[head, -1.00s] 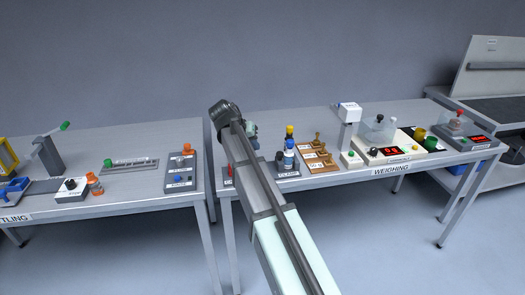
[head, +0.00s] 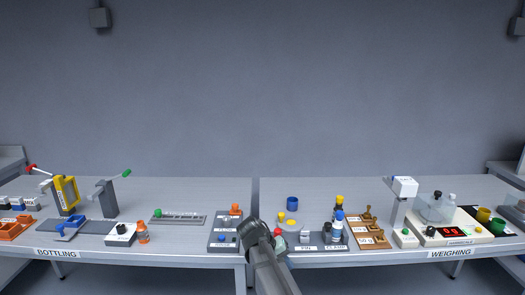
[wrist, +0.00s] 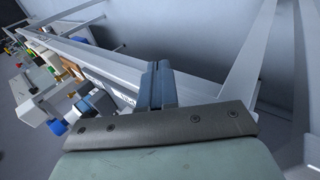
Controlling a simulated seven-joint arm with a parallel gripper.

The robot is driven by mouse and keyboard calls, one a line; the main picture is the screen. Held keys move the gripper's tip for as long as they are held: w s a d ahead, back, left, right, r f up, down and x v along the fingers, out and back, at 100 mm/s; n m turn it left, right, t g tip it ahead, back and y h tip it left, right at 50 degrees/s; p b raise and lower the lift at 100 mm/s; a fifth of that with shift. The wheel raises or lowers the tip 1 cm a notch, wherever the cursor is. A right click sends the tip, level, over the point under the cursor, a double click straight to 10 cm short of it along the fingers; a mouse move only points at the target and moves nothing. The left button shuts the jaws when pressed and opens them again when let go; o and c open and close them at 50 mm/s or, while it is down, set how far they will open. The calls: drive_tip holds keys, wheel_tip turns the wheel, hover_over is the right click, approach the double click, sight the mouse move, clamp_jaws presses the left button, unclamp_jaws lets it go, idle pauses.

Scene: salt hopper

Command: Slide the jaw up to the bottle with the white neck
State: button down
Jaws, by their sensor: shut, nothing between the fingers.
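A bottle with a blue cap and a white band below it (head: 337,229) stands on a dark plate at the front of the right table. A yellow-topped bottle (head: 339,202) stands just behind it. I cannot make out a clamp jaw beside them for certain. A blue sliding-looking piece (head: 70,228) sits on a grey rail on the left table. My gripper's fingers (wrist: 158,84) are shut and empty in the wrist view, above floor and table frame. In the head view my arm rises at the bottom middle and its fingers are hard to make out.
An orange bottle (head: 142,233) stands beside a black-knob box (head: 121,234) on the left table. A brown weight tray (head: 368,232) and a scale (head: 450,235) are on the right table. A narrow gap separates the tables. The back of both tables is mostly clear.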

drive_tip(key=s+d+f+g+y, duration=0.1)
drive_tip(key=s+d+f, duration=0.2)
drive_tip(key=s+f, duration=0.5)
drive_tip(key=s+d+f+g+y, duration=0.15)
drive_tip(key=s+f, duration=0.25)
drive_tip(key=f, duration=0.7)
drive_tip(key=s+d+f+g, duration=0.25)
drive_tip(key=s+f, duration=0.35)
drive_tip(key=f, duration=0.4)
drive_tip(key=s+f+g+y, duration=0.1)
drive_tip(key=s+f, duration=0.3)
drive_tip(key=s, duration=0.5)
drive_tip(key=s+d+f+g+y, duration=0.1)
drive_tip(key=s+f+y, duration=0.1)
drive_tip(key=s+f, duration=0.3)
drive_tip(key=s+f+g+y, duration=0.1)
drive_tip(key=s+f, duration=0.3)
drive_tip(key=s, duration=1)
drive_tip(key=shift+d+f+m+y, duration=0.3)
drive_tip(key=shift+m+y, duration=0.1)
drive_tip(key=shift+y, duration=0.05)
